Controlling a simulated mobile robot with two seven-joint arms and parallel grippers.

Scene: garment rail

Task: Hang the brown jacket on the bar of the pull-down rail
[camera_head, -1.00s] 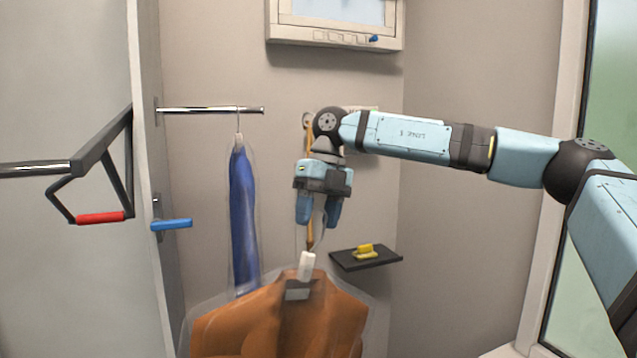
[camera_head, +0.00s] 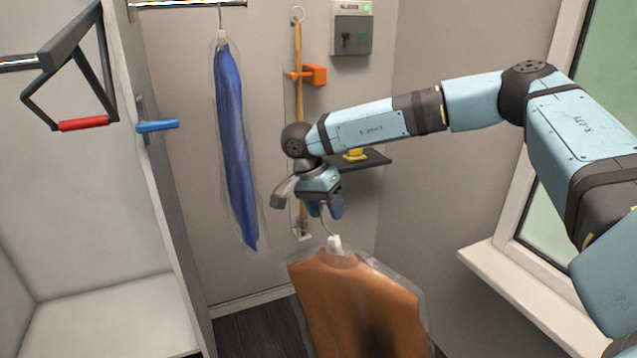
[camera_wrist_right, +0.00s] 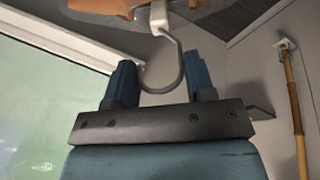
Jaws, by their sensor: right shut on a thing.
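The brown jacket (camera_head: 360,300) hangs in a clear cover from a hanger with a white neck, in the lower middle of the head view. Its lower part is cut off by the picture edge. My right gripper (camera_head: 325,212) is shut on the hanger's hook just above the jacket. In the right wrist view the hook (camera_wrist_right: 160,88) curves between the two blue fingers, with the jacket's edge (camera_wrist_right: 105,8) at the top. The pull-down rail's grey bar (camera_head: 18,62) is at the upper left, with a dark bracket and red handle (camera_head: 83,124). My left gripper is not in view.
A blue garment (camera_head: 236,150) in a clear cover hangs from a fixed chrome bar (camera_head: 190,3). A blue lever (camera_head: 158,126) sticks out at the panel edge. A wooden pole (camera_head: 298,120) and a dark shelf (camera_head: 372,161) are behind my arm. A window ledge (camera_head: 530,296) is right.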

